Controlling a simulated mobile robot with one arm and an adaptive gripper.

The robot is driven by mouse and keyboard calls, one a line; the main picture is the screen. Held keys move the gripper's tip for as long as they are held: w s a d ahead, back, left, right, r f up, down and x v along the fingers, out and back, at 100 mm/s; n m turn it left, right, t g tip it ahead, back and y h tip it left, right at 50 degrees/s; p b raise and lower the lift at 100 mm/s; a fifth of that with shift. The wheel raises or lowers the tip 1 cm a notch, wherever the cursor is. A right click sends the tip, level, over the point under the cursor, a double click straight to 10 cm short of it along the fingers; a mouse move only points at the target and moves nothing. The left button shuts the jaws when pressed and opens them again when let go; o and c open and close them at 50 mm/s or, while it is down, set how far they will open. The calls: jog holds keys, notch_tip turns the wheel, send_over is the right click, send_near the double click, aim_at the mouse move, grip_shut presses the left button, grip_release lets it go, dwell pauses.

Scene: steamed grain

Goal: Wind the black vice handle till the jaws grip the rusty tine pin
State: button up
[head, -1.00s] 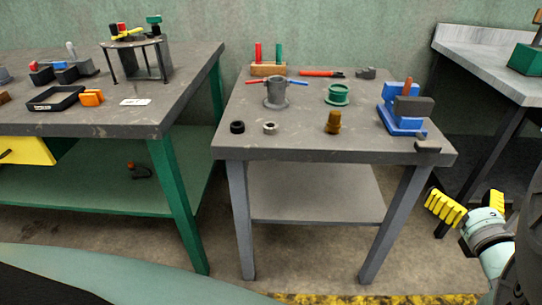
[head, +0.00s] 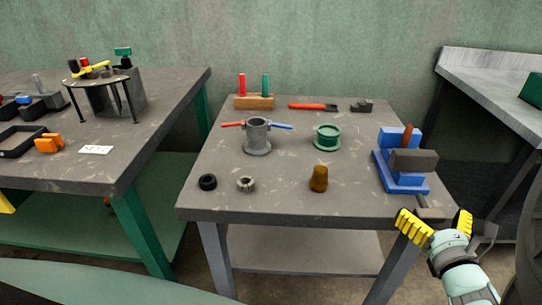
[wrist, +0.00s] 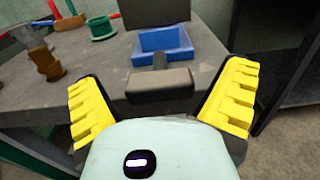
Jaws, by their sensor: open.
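The blue vice (head: 383,173) stands at the right front of the grey table, and its base also shows in the wrist view (wrist: 178,42). A dark grey jaw block (head: 413,160) sits on it. The rusty tine pin (head: 407,136) stands upright behind that block; whether the jaws touch it I cannot tell. The black handle (wrist: 160,85) is a crossbar on a short shaft, facing me; in the head view it is partly hidden at the table's front edge. My gripper (head: 438,222) is open, its yellow fingers apart on either side of the handle in the wrist view, holding nothing.
A brown knob-shaped piece (head: 319,179), a green flanged ring (head: 327,138) and a grey cylinder with red and blue handles (head: 257,136) stand left of the vice. A grey bench (head: 490,80) is at the right. The table front near the vice is clear.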

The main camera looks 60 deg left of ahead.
jog(key=shift+s, duration=0.15)
jog(key=shift+c, duration=0.5)
jog(key=c, duration=1.1)
jog(key=shift+m, duration=0.4)
